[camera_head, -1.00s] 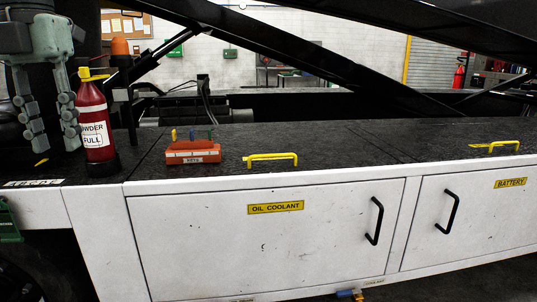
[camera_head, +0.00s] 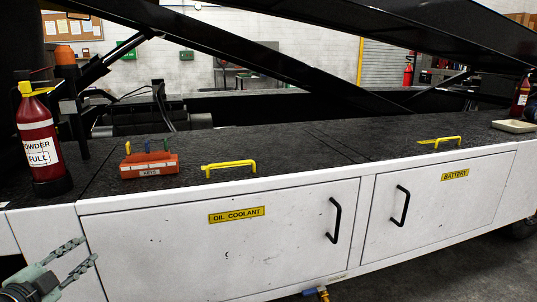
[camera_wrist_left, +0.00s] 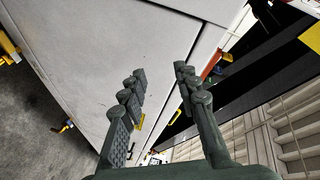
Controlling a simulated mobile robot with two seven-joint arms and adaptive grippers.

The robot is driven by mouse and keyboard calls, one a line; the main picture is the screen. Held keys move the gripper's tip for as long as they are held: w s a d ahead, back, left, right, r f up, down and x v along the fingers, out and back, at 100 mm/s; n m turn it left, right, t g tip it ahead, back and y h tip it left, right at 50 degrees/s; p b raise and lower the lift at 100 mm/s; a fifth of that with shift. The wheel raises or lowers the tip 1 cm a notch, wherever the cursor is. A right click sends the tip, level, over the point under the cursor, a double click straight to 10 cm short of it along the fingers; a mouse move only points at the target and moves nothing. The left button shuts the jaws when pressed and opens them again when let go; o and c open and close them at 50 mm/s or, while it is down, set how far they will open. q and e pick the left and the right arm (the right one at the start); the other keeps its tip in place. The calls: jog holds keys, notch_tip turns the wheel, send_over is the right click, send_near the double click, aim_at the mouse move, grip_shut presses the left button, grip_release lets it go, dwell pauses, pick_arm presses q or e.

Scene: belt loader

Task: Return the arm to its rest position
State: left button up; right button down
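My left gripper (camera_head: 82,258) is low at the bottom left of the head view, in front of the white cabinet side and below the deck edge. Its fingers are apart with nothing between them. In the left wrist view the same gripper (camera_wrist_left: 158,85) shows two spread fingers, empty, with the white panel behind them. My right gripper does not show in either view.
A red powder extinguisher (camera_head: 38,145) stands upright on the black deck at the left. Beside it are an orange key box (camera_head: 149,166) and a yellow handle (camera_head: 230,168). A second yellow handle (camera_head: 440,142) and a beige tray (camera_head: 514,126) lie further right. Black beams cross above.

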pick_arm(q)
jog(key=s+f+n+g+y, duration=0.4)
jog(key=s+f+n, duration=0.25)
jog(key=f, duration=0.55)
jog(key=s+d+f+n+g, duration=0.2)
jog(key=s+d+f+g, duration=0.2)
jog(key=s+d+f, duration=0.4)
jog(key=s+d+f+n+g+h+p, duration=0.1)
jog(key=s+d+f+n+g, duration=0.1)
jog(key=s+d+f+g, duration=0.3)
jog(key=s+d+f, duration=0.3)
jog(key=s+f, duration=0.1)
jog(key=s, duration=0.3)
jog(key=shift+s+d+f+n, duration=0.2)
jog(key=shift+d+f+n, duration=0.05)
jog(key=shift+n, duration=0.1)
